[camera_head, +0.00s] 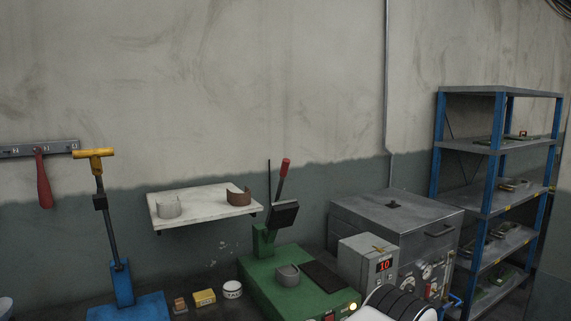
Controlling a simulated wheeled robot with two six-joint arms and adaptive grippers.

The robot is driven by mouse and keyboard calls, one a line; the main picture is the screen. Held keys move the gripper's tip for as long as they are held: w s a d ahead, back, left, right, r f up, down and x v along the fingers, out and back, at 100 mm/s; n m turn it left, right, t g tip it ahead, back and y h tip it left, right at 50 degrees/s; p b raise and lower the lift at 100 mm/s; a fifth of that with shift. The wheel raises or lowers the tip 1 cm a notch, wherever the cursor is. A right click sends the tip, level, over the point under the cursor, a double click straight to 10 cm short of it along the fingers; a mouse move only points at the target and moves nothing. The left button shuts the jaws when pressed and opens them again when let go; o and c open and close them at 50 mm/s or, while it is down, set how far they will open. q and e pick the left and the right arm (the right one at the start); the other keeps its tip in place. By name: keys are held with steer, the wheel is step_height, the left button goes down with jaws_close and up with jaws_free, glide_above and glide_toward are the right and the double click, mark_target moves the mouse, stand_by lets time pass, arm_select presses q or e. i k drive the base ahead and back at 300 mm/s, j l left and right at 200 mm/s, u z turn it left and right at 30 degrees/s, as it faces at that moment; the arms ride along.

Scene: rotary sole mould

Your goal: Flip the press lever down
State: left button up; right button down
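A green press (310,290) stands at the bottom centre. A lever with a red grip (284,168) rises from its back, pointing up and leaning slightly right. A dark plate (284,215) sits tilted up below the grip, on a green upright (263,240). A grey curved piece (287,275) rests on the green top beside a dark flat strip (322,276).
A blue stand (122,285) with a yellow T-handle (94,154) is at left. A white shelf (200,218) hangs behind the press. A grey control box (355,262) reading 10, a grey oven-like box (395,220) and a blue rack (495,150) stand to the right.

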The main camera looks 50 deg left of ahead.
mark_target(282, 213)
steer(key=i+u, duration=0.25)
steer(key=u, duration=0.2)
steer(key=i+u, duration=0.2)
steer(key=u, duration=0.2)
steer(key=i+l+u, duration=0.2)
steer(key=u, duration=0.25)
steer(key=i+l+u, duration=0.2)
steer(key=u, duration=0.2)
steer(key=i+l+u, duration=0.15)
steer(key=l+u, duration=0.15)
steer(key=u, duration=0.15)
steer(key=i+l+u, duration=0.1)
steer(key=l+u, duration=0.35)
steer(key=j, duration=0.15)
